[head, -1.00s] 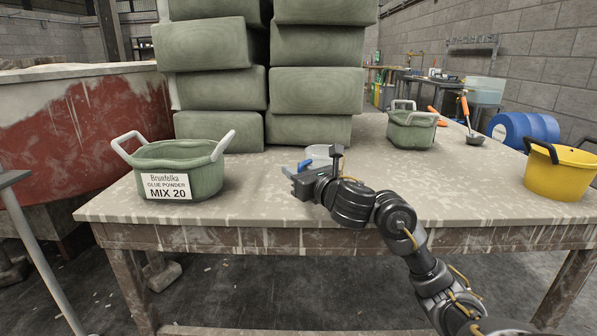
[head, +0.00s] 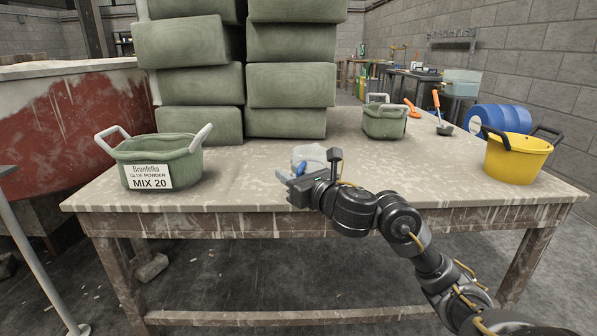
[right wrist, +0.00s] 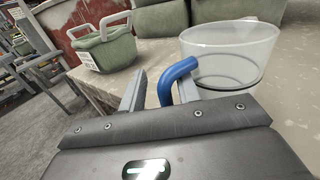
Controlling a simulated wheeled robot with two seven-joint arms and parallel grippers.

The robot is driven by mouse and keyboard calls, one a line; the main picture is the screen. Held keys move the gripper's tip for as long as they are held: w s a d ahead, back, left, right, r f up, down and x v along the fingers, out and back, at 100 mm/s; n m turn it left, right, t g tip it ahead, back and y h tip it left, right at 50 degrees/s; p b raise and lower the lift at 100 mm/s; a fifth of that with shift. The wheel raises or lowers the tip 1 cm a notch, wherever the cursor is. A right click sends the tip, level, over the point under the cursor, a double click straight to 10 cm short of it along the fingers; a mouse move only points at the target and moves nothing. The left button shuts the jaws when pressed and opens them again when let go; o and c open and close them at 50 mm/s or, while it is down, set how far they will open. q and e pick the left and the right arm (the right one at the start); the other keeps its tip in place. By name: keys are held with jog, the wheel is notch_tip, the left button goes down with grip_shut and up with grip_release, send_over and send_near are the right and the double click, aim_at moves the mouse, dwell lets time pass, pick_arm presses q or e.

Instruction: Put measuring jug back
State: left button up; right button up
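The measuring jug (head: 311,154) is a clear, round vessel with a blue handle, near the middle front of the table. In the right wrist view the jug (right wrist: 232,50) shows large, and its blue handle (right wrist: 176,78) rises between my right gripper's fingers. My right gripper (right wrist: 160,90) is open around the handle, close to the right finger, with a visible gap to the left finger. In the head view the right gripper (head: 287,178) partly hides the jug's lower part, so I cannot tell whether its base touches the table. My left gripper is not in view.
The worn table (head: 240,187) carries a green tub (head: 180,150) labelled MIX 20 at left, stacked green blocks (head: 290,85) behind, a smaller green tub (head: 384,121), a ladle (head: 444,128) and a yellow bucket (head: 515,160) at right. Table space right of the jug is clear.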

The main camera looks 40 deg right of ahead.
jog(key=shift+s+d, duration=0.25)
jog(key=shift+o, duration=0.3)
jog(key=shift+o, duration=1.2)
jog(key=shift+s+d, duration=0.1)
jog(key=shift+d, duration=0.05)
jog(key=o, duration=1.2)
